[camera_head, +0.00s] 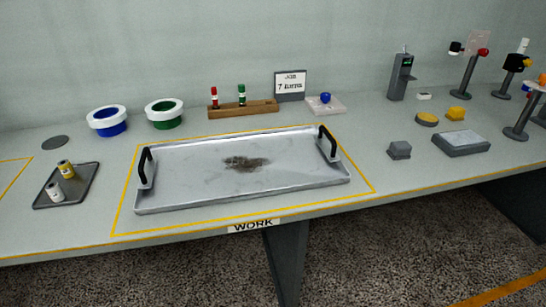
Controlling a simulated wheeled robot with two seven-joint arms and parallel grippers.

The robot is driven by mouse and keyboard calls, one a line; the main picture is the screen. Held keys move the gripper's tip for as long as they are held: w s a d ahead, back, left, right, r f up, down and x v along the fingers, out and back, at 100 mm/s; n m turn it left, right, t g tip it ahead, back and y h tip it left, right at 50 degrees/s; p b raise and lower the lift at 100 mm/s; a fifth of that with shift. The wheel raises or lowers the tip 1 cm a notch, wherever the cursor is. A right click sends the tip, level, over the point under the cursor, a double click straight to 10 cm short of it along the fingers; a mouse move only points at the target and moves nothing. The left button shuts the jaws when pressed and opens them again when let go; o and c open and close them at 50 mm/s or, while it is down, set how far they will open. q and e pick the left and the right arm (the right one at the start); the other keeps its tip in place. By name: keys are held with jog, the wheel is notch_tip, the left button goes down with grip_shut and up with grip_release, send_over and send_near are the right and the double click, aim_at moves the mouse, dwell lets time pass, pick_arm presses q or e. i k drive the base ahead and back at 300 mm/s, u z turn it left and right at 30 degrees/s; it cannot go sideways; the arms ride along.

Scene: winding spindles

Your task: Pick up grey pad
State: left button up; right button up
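A small grey block (399,150), the best match for the grey pad, rests on the table to the right of the large metal tray. It stands apart from the things around it. A wider, flat grey box (461,145) with a lighter top lies to its right. A flat dark grey disc (55,142) lies at the far left of the table. The metal tray (200,192) has two black handles and a dark brown smudge (246,163) near its middle. Neither of my grippers shows in the head view.
Yellow lines frame the tray on the table (340,212). Yellow pieces (456,114) lie behind the grey box. A dark dispenser (401,76) and several stands (470,72) rise at the back right. A small tray (84,188) with two spools is at left. Blue (108,121) and green (165,113) bowls stand behind.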

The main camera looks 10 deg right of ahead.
aim_at(400, 150)
jog(key=u, duration=3.15)
jog(key=k, duration=2.1)
jog(key=z, duration=1.95)
